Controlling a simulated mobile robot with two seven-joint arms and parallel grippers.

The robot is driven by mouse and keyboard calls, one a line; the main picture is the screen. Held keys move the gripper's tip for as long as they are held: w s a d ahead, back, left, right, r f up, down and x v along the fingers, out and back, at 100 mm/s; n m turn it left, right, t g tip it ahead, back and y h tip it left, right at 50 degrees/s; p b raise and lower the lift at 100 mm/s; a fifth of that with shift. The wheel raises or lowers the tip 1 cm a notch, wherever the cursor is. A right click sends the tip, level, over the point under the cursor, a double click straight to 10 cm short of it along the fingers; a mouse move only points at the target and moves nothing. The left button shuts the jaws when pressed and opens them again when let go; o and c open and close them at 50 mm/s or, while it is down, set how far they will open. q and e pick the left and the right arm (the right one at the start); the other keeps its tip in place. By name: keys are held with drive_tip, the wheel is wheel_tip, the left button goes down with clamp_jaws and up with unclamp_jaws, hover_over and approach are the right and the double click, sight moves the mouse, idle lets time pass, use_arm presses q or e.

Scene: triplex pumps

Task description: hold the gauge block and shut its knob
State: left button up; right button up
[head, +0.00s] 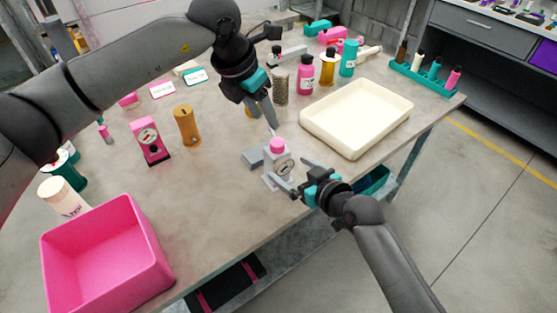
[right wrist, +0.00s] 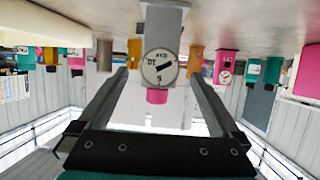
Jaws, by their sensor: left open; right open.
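The gauge block is a grey block with a round white dial (head: 283,166) and a pink knob (head: 277,145) on top, standing near the table's front edge. In the right wrist view it appears upside down, with the dial (right wrist: 160,67) between my fingers and the pink knob (right wrist: 157,97) below it. My right gripper (head: 291,174) is open, its fingers reaching toward either side of the block; contact cannot be told. My left gripper (head: 269,122) is open, pointing down just above and behind the knob, apart from it.
A cream tray (head: 318,126) stands to the right of the block, a pink bin (head: 150,238) at front left. A pink gauge block (head: 150,144) and an orange cylinder (head: 187,126) stand left. Bottles, including a pink one (head: 305,76), stand behind.

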sight(278, 161)
drive_tip(key=shift+x, duration=3.5)
drive_tip(key=shift+f, duration=0.1)
clamp_jaws()
use_arm(q)
drive_tip(key=shift+o, duration=0.2)
